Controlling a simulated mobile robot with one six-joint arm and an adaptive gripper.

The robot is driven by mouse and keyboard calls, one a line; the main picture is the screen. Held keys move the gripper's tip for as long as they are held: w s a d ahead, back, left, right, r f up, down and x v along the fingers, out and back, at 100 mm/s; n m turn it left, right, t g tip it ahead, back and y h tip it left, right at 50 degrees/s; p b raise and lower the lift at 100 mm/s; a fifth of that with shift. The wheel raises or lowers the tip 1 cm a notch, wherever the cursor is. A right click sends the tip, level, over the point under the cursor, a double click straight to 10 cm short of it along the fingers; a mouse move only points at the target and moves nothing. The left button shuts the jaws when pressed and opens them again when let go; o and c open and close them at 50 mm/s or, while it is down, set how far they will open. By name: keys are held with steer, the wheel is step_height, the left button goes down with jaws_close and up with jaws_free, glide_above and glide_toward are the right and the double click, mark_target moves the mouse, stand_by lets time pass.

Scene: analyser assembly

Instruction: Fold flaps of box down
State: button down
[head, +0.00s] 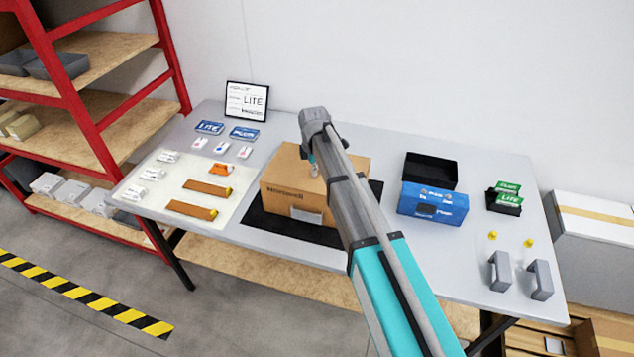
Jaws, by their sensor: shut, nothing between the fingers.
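The brown cardboard box (295,204) stands on a black mat (262,222) at the middle of the table. Its top looks mostly flat, but my arm covers part of it, so I cannot tell how each flap lies. A pale label is on its front face. My gripper (314,170) is shut and empty, small in view, pointing down at the box top beside my arm. I cannot tell whether it touches the cardboard.
A blue box (432,203) and a black bin (431,171) stand right of the cardboard box. Grey holders (500,271) are at the front right. Small parts lie on a white mat (172,222) at left. A framed sign (247,99) stands at the back. A red shelf rack (80,118) is at far left.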

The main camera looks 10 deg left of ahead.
stand_by(0.6)
step_height(320, 180, up, 7)
steer(key=p, duration=0.7)
steer(key=shift+r, duration=0.2)
stand_by(0.3)
steer(key=shift+s+d, duration=0.1)
steer(key=shift+d, duration=0.25)
steer(key=s+d+m, duration=0.6)
steer(key=d+m, duration=0.1)
steer(key=d, duration=0.4)
steer(key=s+d+f+m, duration=0.1)
steer(key=s+d+m, duration=0.5)
steer(key=d, duration=0.6)
steer(key=s+d+m+b, duration=0.1)
steer(key=s+d+m, duration=0.5)
steer(key=d+m, duration=0.4)
steer(key=shift+s+d+f, duration=0.35)
steer(key=shift+s+d, duration=0.05)
steer(key=shift+d, duration=0.3)
